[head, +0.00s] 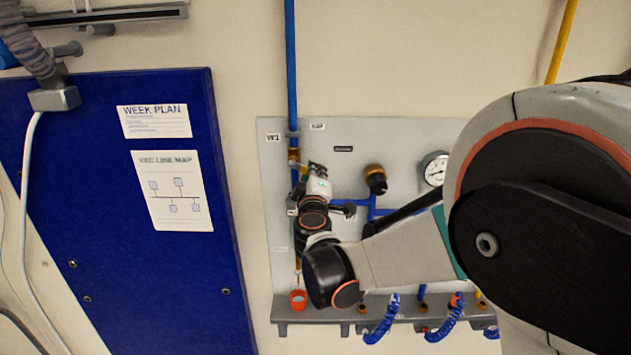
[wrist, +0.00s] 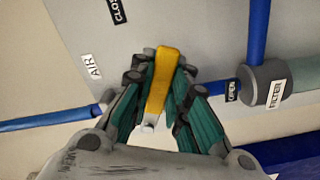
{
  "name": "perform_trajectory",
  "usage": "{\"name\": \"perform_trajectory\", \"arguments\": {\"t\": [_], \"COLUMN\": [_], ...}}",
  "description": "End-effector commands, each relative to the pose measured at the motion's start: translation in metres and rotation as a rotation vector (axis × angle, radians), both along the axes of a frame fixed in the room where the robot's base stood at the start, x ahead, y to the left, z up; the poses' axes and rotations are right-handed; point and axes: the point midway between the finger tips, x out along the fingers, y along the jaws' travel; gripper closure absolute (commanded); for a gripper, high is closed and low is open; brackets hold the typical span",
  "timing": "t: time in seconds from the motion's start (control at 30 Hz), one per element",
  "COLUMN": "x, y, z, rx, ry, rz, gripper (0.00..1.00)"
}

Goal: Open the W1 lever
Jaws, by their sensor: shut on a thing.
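The W1 lever is a yellow handle (wrist: 160,80) between my fingers in the wrist view. My gripper (wrist: 163,72) is shut on it, with teal-lined fingers on both sides. The lever points across the blue pipe (wrist: 40,121), between the black CLOSED tag (wrist: 118,10), partly cut off, and the OPEN tag (wrist: 233,90), and nearer the CLOSED side. The valve body under it is mostly hidden. In the head view, my gripper (head: 317,170) is at the panel's upper left, below the W1 label (head: 272,137); the lever is hard to make out there.
The grey panel (head: 400,130) also carries a black-and-brass knob (head: 374,178) and a gauge (head: 434,168). A FILTER fitting (wrist: 268,82) sits along the pipe. Below are a red cup (head: 298,299) and coiled blue hoses (head: 382,320). A blue board (head: 100,230) stands left.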

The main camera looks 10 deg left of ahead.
Motion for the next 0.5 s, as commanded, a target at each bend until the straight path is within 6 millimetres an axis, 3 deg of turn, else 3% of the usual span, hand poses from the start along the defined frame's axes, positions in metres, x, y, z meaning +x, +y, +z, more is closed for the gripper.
{"name": "perform_trajectory", "arguments": {"t": [0.03, 0.5], "x": [-0.001, -0.005], "y": [0.001, 0.018], "z": [-0.008, -0.026], "rx": [0.044, 0.477], "ry": [0.01, 0.115], "rz": [0.0, 0.0], "gripper": [1.0, 1.0]}}
